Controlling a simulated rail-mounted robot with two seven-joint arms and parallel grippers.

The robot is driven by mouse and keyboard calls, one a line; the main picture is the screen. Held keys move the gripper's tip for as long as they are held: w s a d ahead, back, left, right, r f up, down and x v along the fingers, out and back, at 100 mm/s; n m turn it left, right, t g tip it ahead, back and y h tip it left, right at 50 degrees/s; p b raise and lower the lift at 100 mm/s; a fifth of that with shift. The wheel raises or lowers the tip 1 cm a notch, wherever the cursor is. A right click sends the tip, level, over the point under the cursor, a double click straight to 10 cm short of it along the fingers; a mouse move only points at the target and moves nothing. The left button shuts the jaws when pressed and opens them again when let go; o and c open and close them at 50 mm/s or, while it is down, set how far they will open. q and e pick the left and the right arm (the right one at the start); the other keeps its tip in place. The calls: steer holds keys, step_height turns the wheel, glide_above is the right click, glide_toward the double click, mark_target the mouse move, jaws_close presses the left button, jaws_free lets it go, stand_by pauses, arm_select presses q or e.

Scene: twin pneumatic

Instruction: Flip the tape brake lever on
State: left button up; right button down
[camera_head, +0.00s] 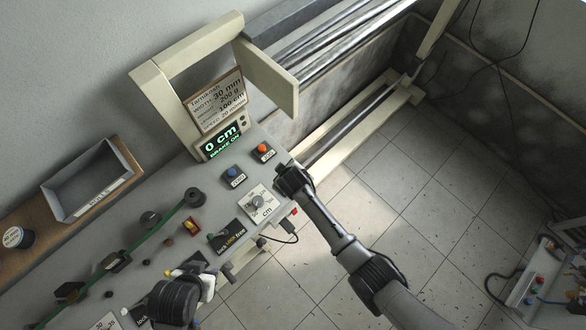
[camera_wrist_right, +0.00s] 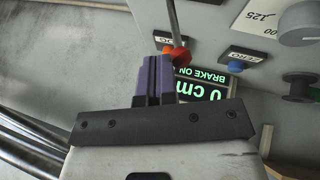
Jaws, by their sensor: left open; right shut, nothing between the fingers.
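A lever with a red ball tip (camera_wrist_right: 180,56) hangs on a thin rod beside my right gripper in the right wrist view. I take it to be the tape brake lever. My right gripper (camera_wrist_right: 154,75) has its purple fingers together, with nothing between them; the red tip is just to their right, and I cannot tell whether they touch. In the head view my right wrist (camera_head: 290,180) is at the panel's right edge, and the lever cannot be made out. The display (camera_head: 221,141) reads 0 cm, BRAKE ON. My left gripper (camera_head: 205,283) is low in the head view, open.
An orange button (camera_head: 263,149) and a blue button (camera_head: 233,173) sit below the display. A dial (camera_head: 257,204) and a lock/free plate (camera_head: 231,240) are nearer. A green strip (camera_head: 160,226) crosses the bench. A grey bin (camera_head: 92,180) stands left. Tiled floor is right.

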steer(key=shift+s+a, duration=0.15)
steer(key=shift+a, duration=0.1)
steer(key=shift+s+f, duration=0.1)
stand_by(0.5)
steer(key=s+d+r+p, duration=0.1)
steer(key=s+r, duration=0.1)
steer(key=r, duration=0.3)
steer(key=s+d+r+p, duration=0.2)
steer(key=r, duration=0.3)
steer(key=shift+s+d+r+p, duration=0.2)
steer(key=shift+d+r+p, duration=0.1)
stand_by(0.8)
